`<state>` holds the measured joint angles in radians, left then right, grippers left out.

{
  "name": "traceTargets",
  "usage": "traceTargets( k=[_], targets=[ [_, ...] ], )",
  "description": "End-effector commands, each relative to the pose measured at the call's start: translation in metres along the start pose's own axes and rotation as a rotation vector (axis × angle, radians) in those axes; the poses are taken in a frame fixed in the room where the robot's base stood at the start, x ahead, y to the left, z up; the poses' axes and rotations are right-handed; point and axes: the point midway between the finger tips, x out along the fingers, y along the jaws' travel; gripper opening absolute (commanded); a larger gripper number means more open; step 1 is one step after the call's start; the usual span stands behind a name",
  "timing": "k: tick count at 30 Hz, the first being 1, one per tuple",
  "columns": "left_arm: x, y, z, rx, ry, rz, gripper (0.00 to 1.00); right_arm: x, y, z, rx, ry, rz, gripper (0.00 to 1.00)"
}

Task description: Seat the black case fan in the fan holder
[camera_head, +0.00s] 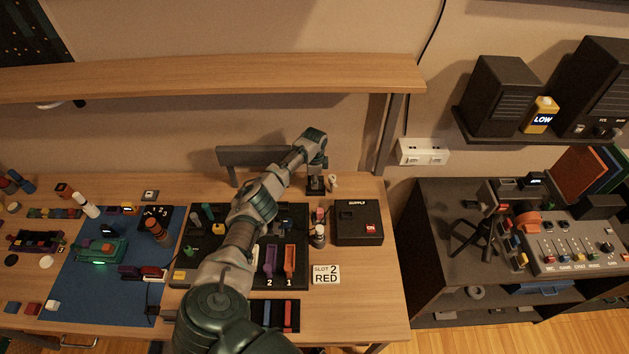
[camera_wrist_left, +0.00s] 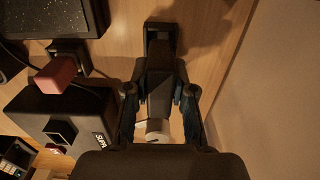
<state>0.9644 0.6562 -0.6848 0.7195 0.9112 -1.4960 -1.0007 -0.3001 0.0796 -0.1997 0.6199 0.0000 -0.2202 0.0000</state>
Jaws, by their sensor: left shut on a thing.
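My left gripper (camera_head: 314,168) reaches down at the back edge of the table, right of the middle. In the left wrist view its fingers (camera_wrist_left: 160,100) are shut on a dark, slab-like thing (camera_wrist_left: 158,85), which looks like the black case fan seen edge-on. A black upright piece with a slot-like top (camera_wrist_left: 160,38) lies just beyond the held thing, possibly the fan holder; I cannot tell whether the two touch. In the head view a small black block (camera_head: 315,186) shows under the gripper. Whether the fan is seated is not clear. My right gripper is not in view.
A black supply box (camera_head: 358,222) with a red switch stands to the right. A white cylinder (camera_wrist_left: 157,130) is close to the fingers. A red-capped item (camera_head: 319,215) and a dark panel with trays (camera_head: 290,240) are nearer. The wall is close behind.

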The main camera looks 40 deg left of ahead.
Motion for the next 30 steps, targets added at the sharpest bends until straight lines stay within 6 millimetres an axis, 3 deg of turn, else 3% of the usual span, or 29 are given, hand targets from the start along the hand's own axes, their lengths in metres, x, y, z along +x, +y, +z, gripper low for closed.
traceTargets(
  k=[30],
  targets=[
    [0.017,0.0,0.0,0.0,0.001,0.001,0.0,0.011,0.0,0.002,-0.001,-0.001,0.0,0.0]
  ],
)
